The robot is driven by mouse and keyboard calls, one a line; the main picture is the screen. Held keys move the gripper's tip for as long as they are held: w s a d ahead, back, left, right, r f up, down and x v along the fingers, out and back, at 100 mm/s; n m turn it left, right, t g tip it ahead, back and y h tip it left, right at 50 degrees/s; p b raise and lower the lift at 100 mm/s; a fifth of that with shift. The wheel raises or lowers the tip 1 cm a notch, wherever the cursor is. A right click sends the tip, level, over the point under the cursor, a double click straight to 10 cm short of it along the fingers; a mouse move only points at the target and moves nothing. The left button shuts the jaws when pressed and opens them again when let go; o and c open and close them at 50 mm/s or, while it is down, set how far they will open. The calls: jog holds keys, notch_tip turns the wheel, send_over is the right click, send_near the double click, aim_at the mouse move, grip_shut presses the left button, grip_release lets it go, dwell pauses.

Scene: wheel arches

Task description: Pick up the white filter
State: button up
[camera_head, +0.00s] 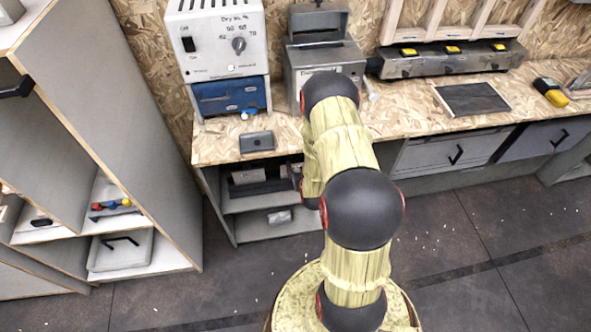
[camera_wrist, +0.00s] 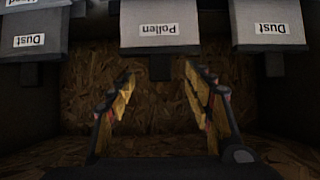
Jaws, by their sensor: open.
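I cannot tell for sure which thing is the white filter. In the wrist view, a pale grey-white block with an upside-down "Pollen" label (camera_wrist: 160,12) is at the top centre, with a dark tab (camera_wrist: 160,68) below it. Similar blocks with upside-down "Dust" labels are on its left (camera_wrist: 28,27) and right (camera_wrist: 270,12). My gripper (camera_wrist: 159,75) is open and empty, its two yellowish fingers spread on either side of the dark tab. Whether they touch it is unclear. In the head view my gripper is hidden behind my arm.
The wrist view shows a dim chipboard surface (camera_wrist: 80,75) behind the fingers. In the head view, a white control box (camera_head: 218,40) and a grey machine (camera_head: 325,60) stand on the chipboard bench (camera_head: 410,110). A tall shelf unit (camera_head: 120,130) is at left. Floor at lower right is clear.

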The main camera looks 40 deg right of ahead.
aim_at(296, 155)
jog(key=w+d, duration=0.1)
jog(key=w+d+t+h+b, duration=0.1)
jog(key=w, duration=0.1)
jog(key=shift+d+r, duration=0.15)
jog(key=shift+r, duration=0.05)
jog(key=b+x, duration=0.2)
jog(key=x, duration=0.1)
jog(key=b+x, duration=0.1)
jog(key=shift+w+f, duration=0.3)
jog(key=shift+f, duration=0.15)
jog(key=shift+w, duration=0.15)
jog(key=shift+r, duration=0.1)
jog(key=c, duration=0.4)
grip_shut()
